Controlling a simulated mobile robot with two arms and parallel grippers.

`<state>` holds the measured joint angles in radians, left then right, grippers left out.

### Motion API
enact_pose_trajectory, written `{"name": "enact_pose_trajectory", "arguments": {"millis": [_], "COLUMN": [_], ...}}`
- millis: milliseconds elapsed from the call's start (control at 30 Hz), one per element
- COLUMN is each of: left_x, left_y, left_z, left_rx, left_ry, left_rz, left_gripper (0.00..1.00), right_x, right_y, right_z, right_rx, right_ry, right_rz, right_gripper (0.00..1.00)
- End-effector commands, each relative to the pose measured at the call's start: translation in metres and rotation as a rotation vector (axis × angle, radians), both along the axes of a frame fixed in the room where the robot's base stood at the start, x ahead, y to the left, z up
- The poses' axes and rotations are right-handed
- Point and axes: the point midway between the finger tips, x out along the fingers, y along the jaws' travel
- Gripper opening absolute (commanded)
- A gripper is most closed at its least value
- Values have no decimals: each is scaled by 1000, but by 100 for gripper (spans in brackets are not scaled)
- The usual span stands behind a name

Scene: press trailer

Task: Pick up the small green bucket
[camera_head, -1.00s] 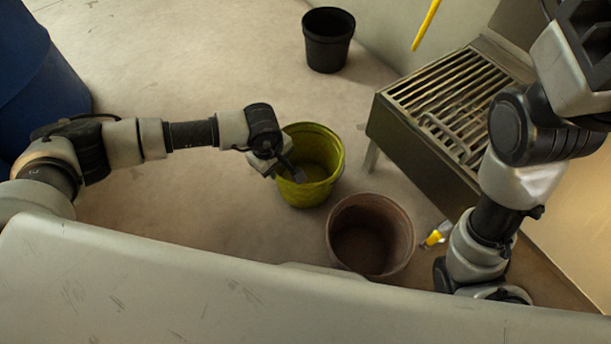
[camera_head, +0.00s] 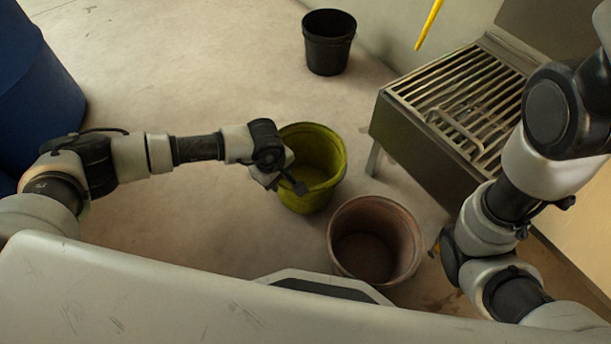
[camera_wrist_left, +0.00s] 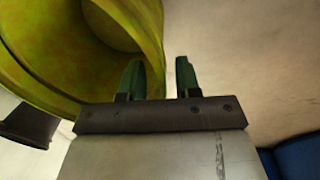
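The small green bucket (camera_head: 315,150), yellow-green and open-topped, stands upright on the floor near the middle of the head view. My left gripper (camera_head: 292,187) is at its near left rim. In the left wrist view the bucket (camera_wrist_left: 70,70) fills the upper left. There the left gripper's two fingers (camera_wrist_left: 158,78) are apart, one overlapping the bucket and the other against bare floor. The bucket's edge shows between them; I cannot tell whether either finger touches it. My right arm reaches down at the right of the head view, with its gripper out of sight.
A brown bucket (camera_head: 348,225) stands just right and nearer. A black bucket (camera_head: 328,55) stands at the back. A metal grated bench (camera_head: 415,140) is to the right, a blue barrel (camera_head: 40,90) at the far left. The floor behind the green bucket is clear.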

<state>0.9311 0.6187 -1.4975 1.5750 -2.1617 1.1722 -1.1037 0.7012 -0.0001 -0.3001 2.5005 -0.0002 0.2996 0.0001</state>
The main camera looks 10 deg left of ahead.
Motion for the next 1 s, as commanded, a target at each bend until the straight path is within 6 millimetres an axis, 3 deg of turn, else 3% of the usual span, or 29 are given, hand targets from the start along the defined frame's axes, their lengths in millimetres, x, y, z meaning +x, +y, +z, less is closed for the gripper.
{"name": "enact_pose_trajectory", "arguments": {"millis": [33, 233, 1000], "left_x": [0, 0, 0], "left_y": [0, 0, 1], "left_z": [0, 0, 0], "left_rx": [0, 0, 1], "left_ry": [0, 0, 0], "left_rz": [0, 0, 2], "left_gripper": [30, 0, 0], "right_x": [0, 0, 0], "right_y": [0, 0, 0], "right_z": [0, 0, 0], "right_rx": [0, 0, 0], "right_ry": [0, 0, 0], "right_rz": [0, 0, 0], "right_gripper": [43, 43, 43]}}
